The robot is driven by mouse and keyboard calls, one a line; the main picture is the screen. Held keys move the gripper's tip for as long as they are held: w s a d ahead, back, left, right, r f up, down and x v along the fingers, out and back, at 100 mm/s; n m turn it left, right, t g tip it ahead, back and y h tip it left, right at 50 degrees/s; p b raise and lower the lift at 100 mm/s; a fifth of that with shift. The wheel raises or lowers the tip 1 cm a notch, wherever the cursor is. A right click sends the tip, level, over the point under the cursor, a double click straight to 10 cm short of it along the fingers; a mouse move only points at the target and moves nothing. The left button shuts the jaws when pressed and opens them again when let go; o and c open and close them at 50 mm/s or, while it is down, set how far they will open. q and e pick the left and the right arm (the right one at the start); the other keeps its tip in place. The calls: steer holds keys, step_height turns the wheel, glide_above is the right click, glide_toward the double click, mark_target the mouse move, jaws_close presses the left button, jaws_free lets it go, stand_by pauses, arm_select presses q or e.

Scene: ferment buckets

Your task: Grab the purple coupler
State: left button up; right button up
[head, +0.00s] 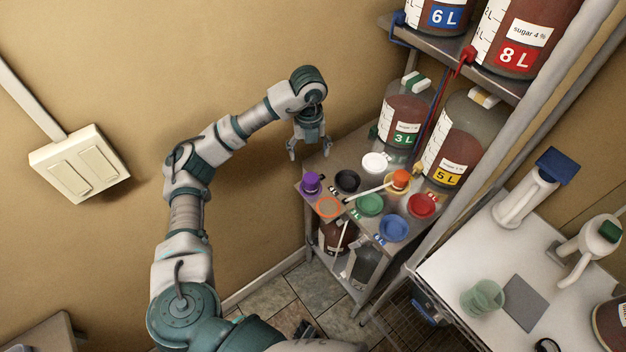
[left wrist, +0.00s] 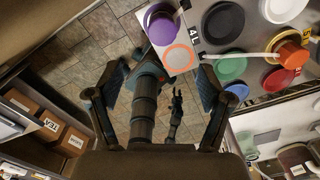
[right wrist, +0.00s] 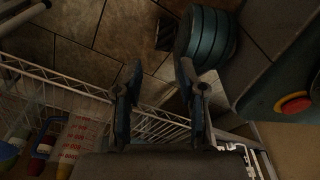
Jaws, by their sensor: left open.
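The purple coupler (head: 311,183) stands on the left front corner of the metal shelf, beside an orange ring mark (head: 329,207). It also shows in the left wrist view (left wrist: 162,25), beyond the fingertips and near the top edge. My left gripper (head: 310,150) is open and empty, pointing down above and behind the coupler in the head view, apart from it. The left wrist view shows its two spread fingers (left wrist: 162,85) with nothing between them. My right gripper (right wrist: 159,75) has its fingers apart and empty in the right wrist view.
Black (head: 347,181), white (head: 375,162), green (head: 370,204), blue (head: 394,228) and red (head: 422,205) lids crowd the shelf right of the coupler. An orange piece (head: 399,179) stands among them. A wire basket (right wrist: 150,120) lies close below my right gripper.

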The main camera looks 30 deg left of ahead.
mark_target(311, 178)
arm_select(q)
steer(key=f, duration=0.5)
steer(key=w+f+b, duration=0.1)
steer(key=f, duration=0.2)
steer(key=shift+f, duration=0.15)
steer(key=shift+s+f, duration=0.2)
steer(key=shift+f, duration=0.25)
step_height(311, 178, down, 5)
steer(key=shift+s+d+f, duration=0.1)
steer(key=shift+d, duration=0.05)
steer(key=c, duration=1.3)
arm_select(e)
steer(key=w, duration=0.2)
steer(key=w+r, duration=0.1)
steer(key=shift+w+a+r, duration=0.1)
steer(key=shift+w+a, duration=0.05)
steer(key=shift+a, duration=0.15)
